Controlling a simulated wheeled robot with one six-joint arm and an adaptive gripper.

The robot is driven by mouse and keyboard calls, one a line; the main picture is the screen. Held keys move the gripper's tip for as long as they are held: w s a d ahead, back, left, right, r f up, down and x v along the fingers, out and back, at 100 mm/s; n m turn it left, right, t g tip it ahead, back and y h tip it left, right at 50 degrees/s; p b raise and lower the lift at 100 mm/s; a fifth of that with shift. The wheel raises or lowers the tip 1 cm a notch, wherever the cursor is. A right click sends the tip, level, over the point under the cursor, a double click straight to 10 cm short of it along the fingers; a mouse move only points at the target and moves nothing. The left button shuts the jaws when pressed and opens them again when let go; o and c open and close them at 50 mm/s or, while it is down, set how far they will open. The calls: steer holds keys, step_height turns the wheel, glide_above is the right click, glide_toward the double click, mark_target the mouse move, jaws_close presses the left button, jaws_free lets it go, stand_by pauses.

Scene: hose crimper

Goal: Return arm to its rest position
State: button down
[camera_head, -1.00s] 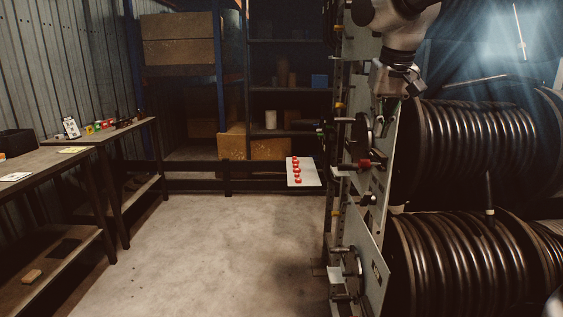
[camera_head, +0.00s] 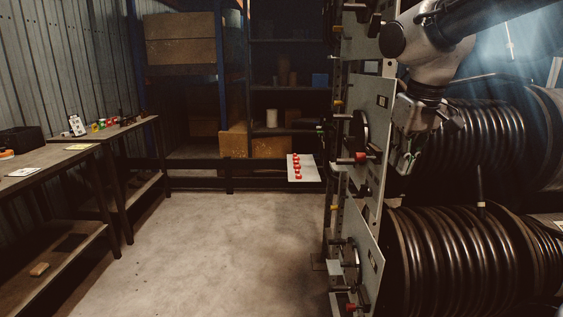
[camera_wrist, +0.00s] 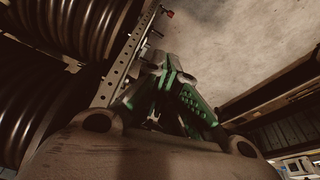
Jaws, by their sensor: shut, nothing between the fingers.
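My gripper (camera_head: 406,160) hangs at the right in the head view, in front of the hose reels and beside the grey reel rack plates. Its fingers point down and hold nothing. In the wrist view my gripper (camera_wrist: 172,76) shows its green-padded fingers, with the tips together. My arm comes in from the upper right of the head view and bends down to the gripper. The wrist view looks past the fingers to the concrete floor.
Large black hose reels (camera_head: 440,255) fill the right side. The rack's upright plate (camera_head: 364,232) carries red-tipped handles. A white board with red pieces (camera_head: 302,168) is mid-scene. Workbenches (camera_head: 50,160) line the left wall. The concrete floor (camera_head: 220,250) between is clear.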

steer(key=s+d+f+m+t, duration=0.1)
steer(key=s+d+f, duration=0.4)
steer(key=s+d, duration=0.6)
steer(key=s+m, duration=0.1)
steer(key=s, duration=0.3)
steer(key=shift+m, duration=0.4)
steer(key=shift+d, duration=0.1)
